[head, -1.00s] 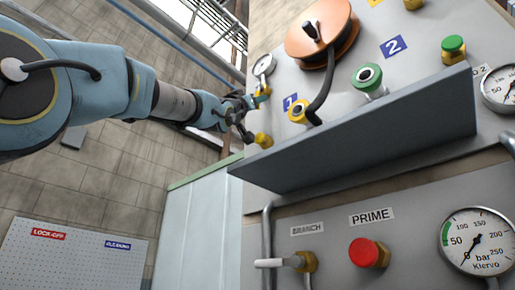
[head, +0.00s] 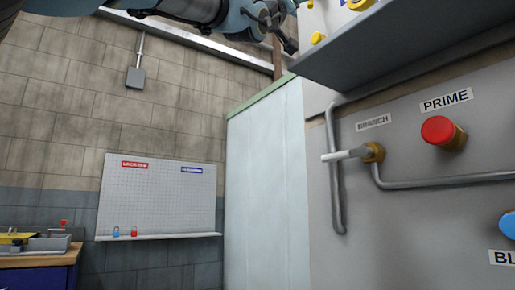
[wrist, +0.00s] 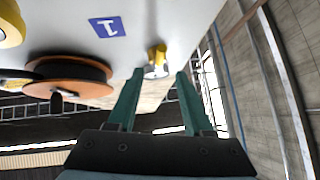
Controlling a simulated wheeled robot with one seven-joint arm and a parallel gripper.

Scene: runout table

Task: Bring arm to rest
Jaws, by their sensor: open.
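My arm reaches across the top of the head view, partly cut off by the upper edge. My gripper (head: 283,28) is at the top centre, just left of the panel's upper part. In the wrist view its two green fingers (wrist: 160,75) are spread apart and hold nothing. A yellow fitting (wrist: 157,60) on the panel shows between and beyond the fingertips; whether they touch it I cannot tell. A blue label "1" (wrist: 107,27) and an orange reel (wrist: 68,78) are to its left.
A grey ledge (head: 400,50) juts from the panel right of my gripper. Below are the red PRIME button (head: 438,131), the BRANCH lever (head: 345,155) and a blue knob (head: 508,225). A pale cabinet (head: 265,190), pegboard (head: 160,195) and workbench (head: 40,262) stand left.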

